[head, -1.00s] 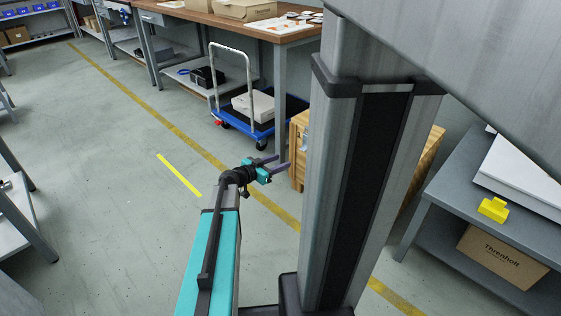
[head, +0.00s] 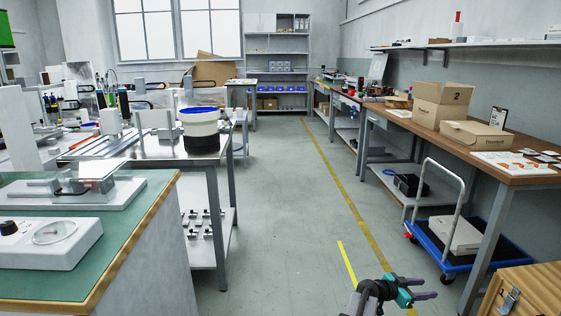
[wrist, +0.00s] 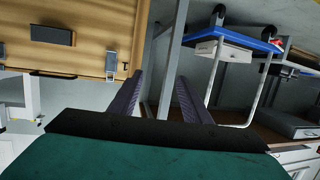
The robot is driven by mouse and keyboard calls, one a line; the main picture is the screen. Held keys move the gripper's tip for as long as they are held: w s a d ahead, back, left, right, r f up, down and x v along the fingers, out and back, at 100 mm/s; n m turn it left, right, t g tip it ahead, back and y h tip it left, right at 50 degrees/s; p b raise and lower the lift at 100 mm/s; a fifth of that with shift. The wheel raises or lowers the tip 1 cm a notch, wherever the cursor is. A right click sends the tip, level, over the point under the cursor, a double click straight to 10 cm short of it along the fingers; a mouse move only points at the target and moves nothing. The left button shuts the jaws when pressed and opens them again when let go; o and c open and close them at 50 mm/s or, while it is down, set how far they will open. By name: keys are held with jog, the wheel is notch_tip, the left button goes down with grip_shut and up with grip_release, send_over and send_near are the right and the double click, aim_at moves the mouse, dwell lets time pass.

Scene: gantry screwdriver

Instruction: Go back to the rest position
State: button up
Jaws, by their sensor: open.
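My gripper (head: 418,289) shows at the bottom of the head view, to the right of centre, with its two dark fingers pointing right. It is open and holds nothing. In the wrist view the two fingers (wrist: 160,98) stand apart with only the background between them. My arm is low over the open floor, to the left of the wooden crate (head: 525,290). The gripper touches nothing that I can see.
A blue trolley (head: 460,250) with a box on it stands right of the gripper, by the wooden-topped bench (head: 500,178). A green-topped table (head: 90,285) is at left, with a metal table (head: 150,150) behind it. The aisle floor (head: 290,230) is clear.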

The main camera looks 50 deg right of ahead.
jog(key=w+a+r+n+t+h+p, duration=0.1)
jog(key=w+a+n+t+p, duration=0.3)
jog(key=w, duration=1)
jog(key=w+a+r+t+p, duration=0.1)
jog(key=w+a+p, duration=0.5)
jog(key=w, duration=0.8)
jog(key=w+a+n+t+y+p, duration=0.25)
jog(key=w+a+n+p, duration=0.25)
jog(key=w+a+p, duration=0.9)
jog(key=w+a+n+t+y+p, duration=0.1)
jog(key=a+n+y+p, duration=0.15)
jog(key=a, duration=1.35)
jog(key=w+a+n+y+p, duration=0.1)
jog(key=w+a+n+p, duration=0.2)
jog(key=a, duration=1.3)
jog(key=s+a+n+g+y+p, duration=0.2)
jog(key=s+a+n, duration=0.3)
jog(key=s+a, duration=0.3)
jog(key=s+a+r+n+g+y+p, duration=0.1)
jog(key=s+a+n, duration=0.5)
jog(key=a, duration=0.8)
jog(key=shift+s+a+r+g+y+p, duration=0.3)
jog(key=shift+s+a+g+y+p, duration=0.15)
jog(key=shift+s+y+p, duration=1)
jog(key=shift+w+d+y+b, duration=0.1)
jog(key=shift+w+y+b, duration=0.15)
jog(key=shift+b, duration=0.05)
